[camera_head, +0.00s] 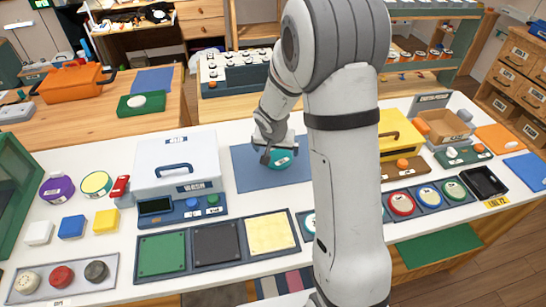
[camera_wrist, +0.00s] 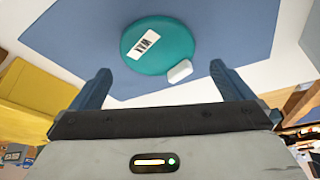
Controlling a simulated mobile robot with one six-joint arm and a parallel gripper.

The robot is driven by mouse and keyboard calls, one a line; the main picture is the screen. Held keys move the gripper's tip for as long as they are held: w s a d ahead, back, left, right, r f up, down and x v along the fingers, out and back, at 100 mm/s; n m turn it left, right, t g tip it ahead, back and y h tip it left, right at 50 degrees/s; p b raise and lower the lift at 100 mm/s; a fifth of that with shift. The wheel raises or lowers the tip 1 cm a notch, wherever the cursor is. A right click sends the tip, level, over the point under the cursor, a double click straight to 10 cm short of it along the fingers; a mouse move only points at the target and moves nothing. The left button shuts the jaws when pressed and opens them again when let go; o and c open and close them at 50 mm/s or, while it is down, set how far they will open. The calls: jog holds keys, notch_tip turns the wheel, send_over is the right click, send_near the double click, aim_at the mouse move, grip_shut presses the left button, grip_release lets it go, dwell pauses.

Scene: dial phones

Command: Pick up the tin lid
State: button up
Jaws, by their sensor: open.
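A round teal tin top (camera_head: 281,160), which I take as the tin lid, lies on a blue mat (camera_head: 243,178) in the head view. In the wrist view the teal disc (camera_wrist: 160,47) carries a white label reading "WAX" and a small white tab (camera_wrist: 180,71) at its edge. My gripper (camera_head: 268,150) is over the left part of the tin and hides some of it. In the wrist view the fingers (camera_wrist: 160,70) are spread apart with nothing between them, and the disc shows just beyond the fingertips. Whether they touch it I cannot tell.
A white box with a blue handle (camera_head: 178,155) stands left of the mat. A yellow case (camera_head: 398,135) stands right. A tray of coloured panels (camera_head: 215,243) lies in front. My arm hides the table just right of the mat.

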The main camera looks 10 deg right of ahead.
aim_at(278, 156)
jog(key=x, duration=0.4)
jog(key=shift+d, duration=0.15)
jog(key=shift+c, duration=0.2)
jog(key=c, duration=0.7)
